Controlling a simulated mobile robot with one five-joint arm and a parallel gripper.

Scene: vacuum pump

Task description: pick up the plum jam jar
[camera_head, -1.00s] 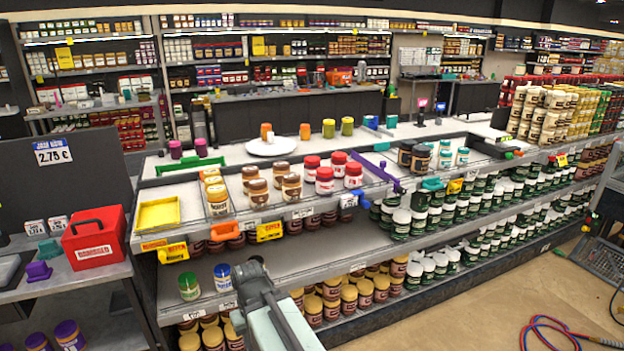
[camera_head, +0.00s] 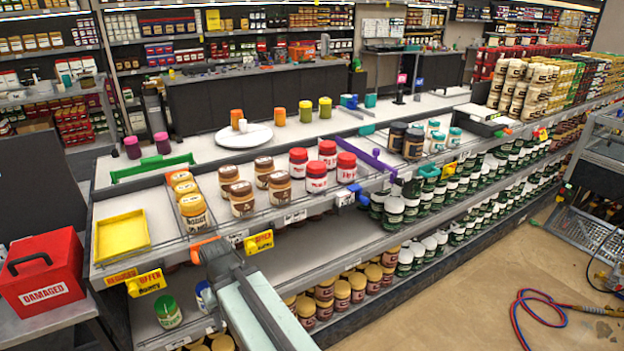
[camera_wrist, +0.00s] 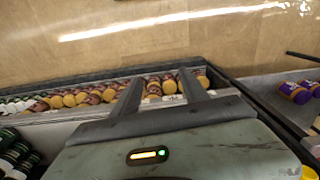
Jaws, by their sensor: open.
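Two plum-coloured jars (camera_head: 147,145) stand on the back left of the counter top, behind the green bracket. Their labels are too small to read. My gripper (camera_head: 212,255) reaches over the front edge of the shelf unit in the head view, well in front of and below these jars. In the wrist view my gripper (camera_wrist: 160,85) shows two dark fingers spread apart with nothing held between them. Purple-lidded jars (camera_wrist: 294,92) also show at the right of the wrist view; I cannot tell whether they are plum jam.
A yellow tray (camera_head: 122,236), brown jars (camera_head: 242,198) and red-lidded jars (camera_head: 314,176) stand on the upper shelf. A red box (camera_head: 42,275) marked "DAMAGED" is at left. Hoses (camera_head: 540,315) lie on the floor at right. A white round plate (camera_head: 243,136) lies on the counter.

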